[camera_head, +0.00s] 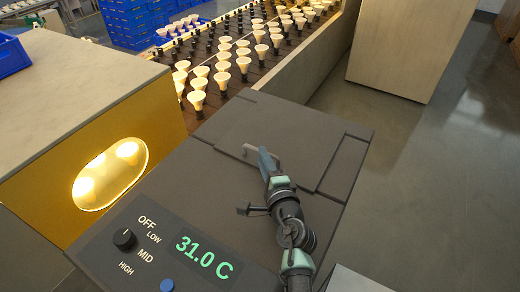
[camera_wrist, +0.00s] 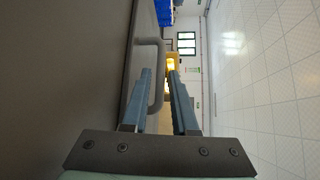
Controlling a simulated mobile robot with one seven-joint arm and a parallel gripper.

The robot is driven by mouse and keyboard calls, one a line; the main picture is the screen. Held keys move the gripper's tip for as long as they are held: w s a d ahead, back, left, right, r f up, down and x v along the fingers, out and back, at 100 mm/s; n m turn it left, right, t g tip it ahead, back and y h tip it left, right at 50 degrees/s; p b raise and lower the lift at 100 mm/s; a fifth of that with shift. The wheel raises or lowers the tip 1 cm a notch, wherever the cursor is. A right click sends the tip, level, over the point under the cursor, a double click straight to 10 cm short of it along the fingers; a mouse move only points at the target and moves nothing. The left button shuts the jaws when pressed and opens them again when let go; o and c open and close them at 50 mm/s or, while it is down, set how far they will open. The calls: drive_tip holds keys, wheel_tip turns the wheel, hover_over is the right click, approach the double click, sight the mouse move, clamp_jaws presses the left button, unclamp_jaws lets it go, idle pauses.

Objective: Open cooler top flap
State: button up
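The cooler (camera_head: 190,215) is a dark grey box with a control panel on its near side reading 31.0 C. Its top flap (camera_head: 270,125) lies flat and looks closed. A light grey bar handle (camera_head: 249,149) stands up from the flap, partly hidden by my gripper (camera_head: 264,156). In the wrist view, the handle (camera_wrist: 159,75) shows between the two blue-grey fingers of my gripper (camera_wrist: 160,78). The fingers are apart, with a gap seen on each side of the bar, so they do not appear clamped on it.
A knob (camera_head: 124,239) and a blue button (camera_head: 167,285) sit on the panel. A conveyor of bulbs (camera_head: 245,66) runs behind. A yellow-fronted cabinet with a lit window (camera_head: 112,172) stands at left, a pale cabinet (camera_head: 405,45) at back right. The floor at right is clear.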

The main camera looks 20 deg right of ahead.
drive_tip(key=shift+w+f, duration=0.2)
drive_tip(key=shift+w, duration=1.6)
clamp_jaws()
